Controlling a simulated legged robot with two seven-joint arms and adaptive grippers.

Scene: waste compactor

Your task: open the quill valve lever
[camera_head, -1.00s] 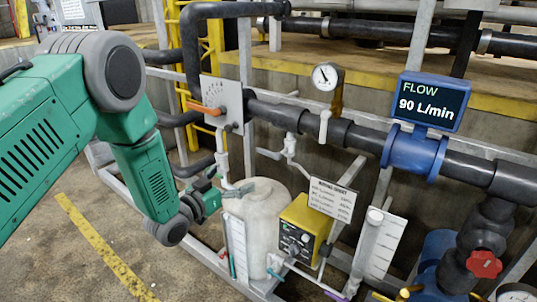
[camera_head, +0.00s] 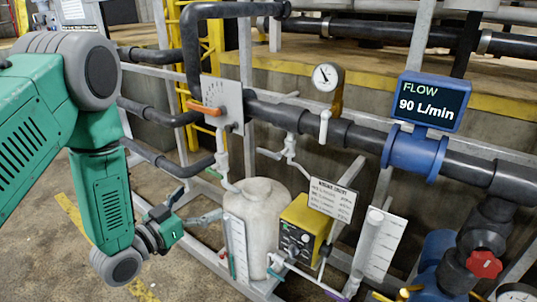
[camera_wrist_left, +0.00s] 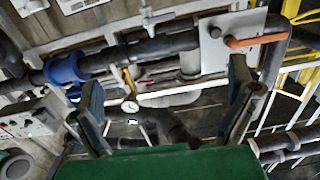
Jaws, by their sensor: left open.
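My left gripper (camera_head: 197,206) is open and empty, left of the white tank in the head view. In the left wrist view its two fingers (camera_wrist_left: 164,76) stand wide apart with nothing gripped. Several levers are in view, and none is labelled as the quill valve. A small white valve with a grey lever (camera_head: 269,153) hangs under the dark main pipe, above the tank. An orange lever (camera_head: 205,108) sits on a grey plate; it also shows in the left wrist view (camera_wrist_left: 256,40). A white handle (camera_head: 325,125) hangs below the gauge. My gripper touches none of these.
The white tank (camera_head: 258,225) and yellow pump box (camera_head: 301,225) stand below the main pipe (camera_head: 355,138). A blue flow meter (camera_head: 412,152) reads 90 L/min. A red knob (camera_head: 484,264) is at lower right. Metal frame rails surround the equipment; floor is clear at left.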

